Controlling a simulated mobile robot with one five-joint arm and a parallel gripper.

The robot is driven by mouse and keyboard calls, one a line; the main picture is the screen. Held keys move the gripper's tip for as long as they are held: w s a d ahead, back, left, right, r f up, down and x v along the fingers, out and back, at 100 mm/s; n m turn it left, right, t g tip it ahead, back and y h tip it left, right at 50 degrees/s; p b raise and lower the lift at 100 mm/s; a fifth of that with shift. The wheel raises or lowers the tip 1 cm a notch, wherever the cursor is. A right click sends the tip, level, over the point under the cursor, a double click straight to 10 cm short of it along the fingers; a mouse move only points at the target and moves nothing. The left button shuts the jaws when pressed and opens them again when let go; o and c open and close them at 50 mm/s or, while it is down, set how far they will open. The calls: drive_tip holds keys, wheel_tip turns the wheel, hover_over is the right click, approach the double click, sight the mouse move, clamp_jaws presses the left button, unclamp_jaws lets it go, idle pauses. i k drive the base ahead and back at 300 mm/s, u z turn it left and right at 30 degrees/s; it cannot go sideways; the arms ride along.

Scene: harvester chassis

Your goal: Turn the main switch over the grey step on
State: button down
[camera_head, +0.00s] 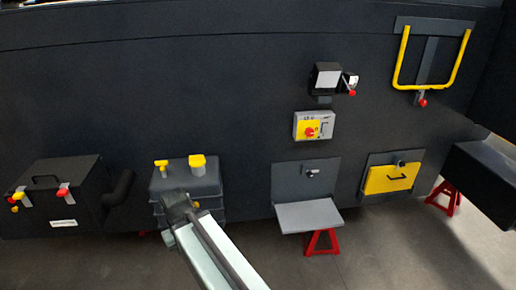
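The main switch (314,126) is a light grey box on the dark chassis wall, right of centre. It has a yellow plate with a red rotary knob (309,132) and small markings too fine to read. The grey step (309,215) is a folded-down plate on a dark bracket below the box. Part of my arm reaches up from the bottom edge to a dark joint in front of the grey tank, left of and below the switch and apart from it. No gripper fingers can be made out.
A grey tank (188,181) with yellow caps and a black battery box (61,195) are at left. A lamp-like unit (327,77) with a red-tipped lever sits above the switch. A yellow rail (460,62) and yellow flap (390,179) are at right.

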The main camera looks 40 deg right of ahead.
sight(310, 131)
drive_tip(key=z, duration=1.15)
drive_tip(key=k, duration=0.9)
drive_tip(key=z, duration=0.25)
drive_tip(key=i, duration=1)
drive_tip(key=z, duration=0.05)
